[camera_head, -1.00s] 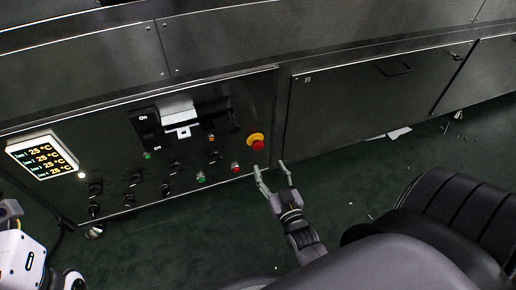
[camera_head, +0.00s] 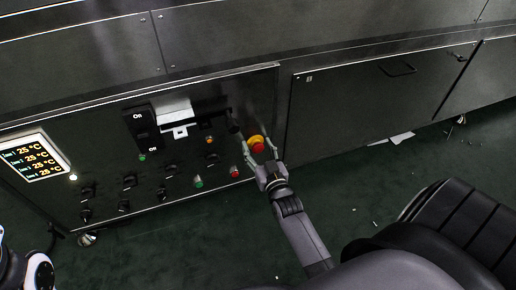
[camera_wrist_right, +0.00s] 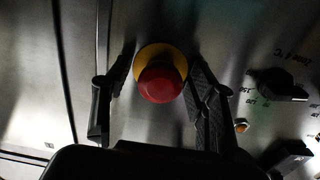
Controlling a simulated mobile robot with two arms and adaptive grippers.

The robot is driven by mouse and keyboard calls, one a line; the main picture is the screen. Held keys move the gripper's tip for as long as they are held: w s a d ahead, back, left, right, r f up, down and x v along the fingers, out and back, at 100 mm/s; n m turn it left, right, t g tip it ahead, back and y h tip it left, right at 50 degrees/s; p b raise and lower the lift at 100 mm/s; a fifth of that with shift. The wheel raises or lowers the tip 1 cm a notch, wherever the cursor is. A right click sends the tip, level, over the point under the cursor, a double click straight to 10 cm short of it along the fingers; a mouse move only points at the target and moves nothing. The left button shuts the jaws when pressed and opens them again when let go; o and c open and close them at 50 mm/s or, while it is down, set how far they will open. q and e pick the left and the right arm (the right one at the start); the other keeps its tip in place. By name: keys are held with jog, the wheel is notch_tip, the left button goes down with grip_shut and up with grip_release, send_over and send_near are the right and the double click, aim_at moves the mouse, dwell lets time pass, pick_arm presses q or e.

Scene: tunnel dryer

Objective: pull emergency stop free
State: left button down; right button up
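The emergency stop is a red mushroom button on a yellow base (camera_head: 257,144) at the right end of the control panel (camera_head: 215,140). My right gripper (camera_head: 259,149) is at it, with its fingers spread to either side of the button. In the right wrist view the red button (camera_wrist_right: 160,84) sits between the two open fingers of the right gripper (camera_wrist_right: 158,95). The right finger looks close to the yellow ring; whether it touches is unclear. Of my left arm, only a part shows at the lower left edge in the head view; its gripper is not visible.
A lit temperature display (camera_head: 32,157) is at the panel's left. A switch unit (camera_head: 172,120), several black knobs, a green button (camera_head: 198,182) and a small red button (camera_head: 234,171) lie left of the stop. A plain cabinet door (camera_head: 350,105) is to its right.

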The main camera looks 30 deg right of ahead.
jog(key=c, duration=0.5)
jog(key=shift+r, duration=0.15)
grip_shut()
jog(key=shift+r, duration=0.1)
